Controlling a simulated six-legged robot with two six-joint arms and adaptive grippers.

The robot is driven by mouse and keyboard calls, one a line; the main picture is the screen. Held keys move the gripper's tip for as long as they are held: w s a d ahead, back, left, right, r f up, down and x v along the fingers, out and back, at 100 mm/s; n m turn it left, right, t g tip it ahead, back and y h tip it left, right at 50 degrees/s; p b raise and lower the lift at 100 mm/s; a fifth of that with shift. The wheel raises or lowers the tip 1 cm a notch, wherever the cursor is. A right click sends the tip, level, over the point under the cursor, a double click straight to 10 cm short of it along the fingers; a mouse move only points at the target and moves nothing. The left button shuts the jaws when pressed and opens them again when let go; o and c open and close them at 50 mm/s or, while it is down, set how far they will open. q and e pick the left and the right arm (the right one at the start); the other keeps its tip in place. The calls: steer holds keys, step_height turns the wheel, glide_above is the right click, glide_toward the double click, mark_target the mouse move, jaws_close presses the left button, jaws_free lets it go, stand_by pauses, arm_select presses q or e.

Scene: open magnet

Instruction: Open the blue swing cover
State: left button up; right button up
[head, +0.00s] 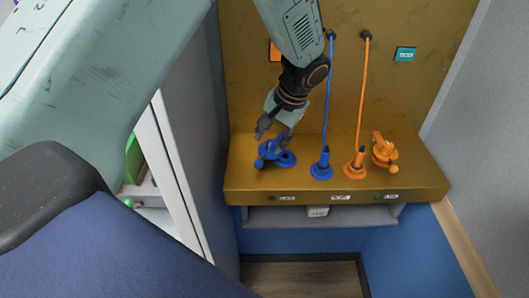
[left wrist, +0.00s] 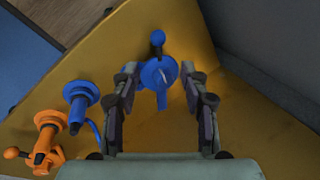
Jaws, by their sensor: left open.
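The blue swing cover (head: 285,160) sits at the left of the yellow-brown shelf, a round blue piece with a ball knob at its front left. My left gripper (head: 274,138) hangs just above it, fingers apart and pointing down. In the left wrist view the blue cover (left wrist: 158,72) shows between the open fingertips (left wrist: 161,80), its knob away from the gripper and a narrow blue part towards it. The fingers do not appear closed on anything; contact is hard to tell. My right gripper is not in view.
Right of the cover stand a blue plug (head: 322,166) and an orange plug (head: 354,166), each with a cord up to the back panel. An orange swing cover (head: 384,152) is at the far right. A grey wall (head: 480,130) borders the right side.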

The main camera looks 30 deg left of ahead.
mark_target(261, 160)
arm_select(q)
steer(key=p+x, duration=0.1)
steer(key=x, duration=0.6)
steer(key=shift+s, duration=0.15)
steer(key=shift+d+f, duration=0.1)
steer(key=shift+f, duration=0.2)
steer(key=shift+a+f, duration=0.1)
steer(key=shift+a, duration=0.1)
steer(key=c, duration=0.5)
steer(key=shift+d, duration=0.1)
jaws_close()
